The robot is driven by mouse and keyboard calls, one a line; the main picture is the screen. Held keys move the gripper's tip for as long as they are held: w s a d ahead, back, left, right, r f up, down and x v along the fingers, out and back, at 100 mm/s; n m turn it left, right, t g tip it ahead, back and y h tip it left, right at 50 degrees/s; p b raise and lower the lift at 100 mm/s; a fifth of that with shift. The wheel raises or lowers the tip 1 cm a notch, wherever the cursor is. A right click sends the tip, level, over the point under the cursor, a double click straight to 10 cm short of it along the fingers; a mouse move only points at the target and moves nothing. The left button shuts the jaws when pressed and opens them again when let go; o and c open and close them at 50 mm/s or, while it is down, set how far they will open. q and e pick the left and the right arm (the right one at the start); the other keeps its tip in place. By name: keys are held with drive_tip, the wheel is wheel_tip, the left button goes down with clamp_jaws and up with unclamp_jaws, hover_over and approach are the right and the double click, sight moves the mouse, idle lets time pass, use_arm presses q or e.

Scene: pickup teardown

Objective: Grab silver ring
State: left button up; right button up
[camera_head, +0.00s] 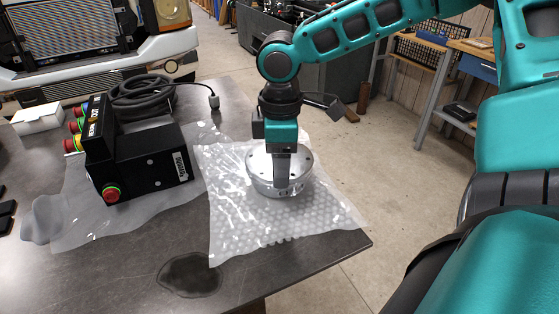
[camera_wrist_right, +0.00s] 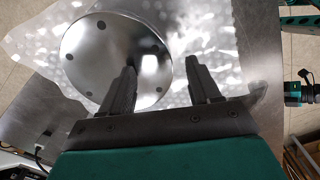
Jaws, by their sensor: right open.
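The silver ring (camera_head: 262,177) is a round, shiny metal piece with small holes around its top. It lies flat on a sheet of bubble wrap (camera_head: 235,222) near the table's front right corner. My right gripper (camera_head: 283,183) points down over it and hides part of its top. In the right wrist view, the silver ring (camera_wrist_right: 108,55) shows as a disc, and my gripper (camera_wrist_right: 161,68) has its fingers apart. One finger overlaps the disc and the other shows past its edge, over the wrap. Nothing is held. My left gripper is out of view.
A black control box (camera_head: 145,165) with coloured buttons stands left of the ring, with a coiled black cable (camera_head: 150,95) behind it. The dark table (camera_head: 120,265) is clear in front, apart from a dark round patch (camera_head: 190,274). A vehicle front stands behind.

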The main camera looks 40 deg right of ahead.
drive_tip(key=shift+f, duration=0.7)
drive_tip(key=shift+r, duration=0.1)
clamp_jaws()
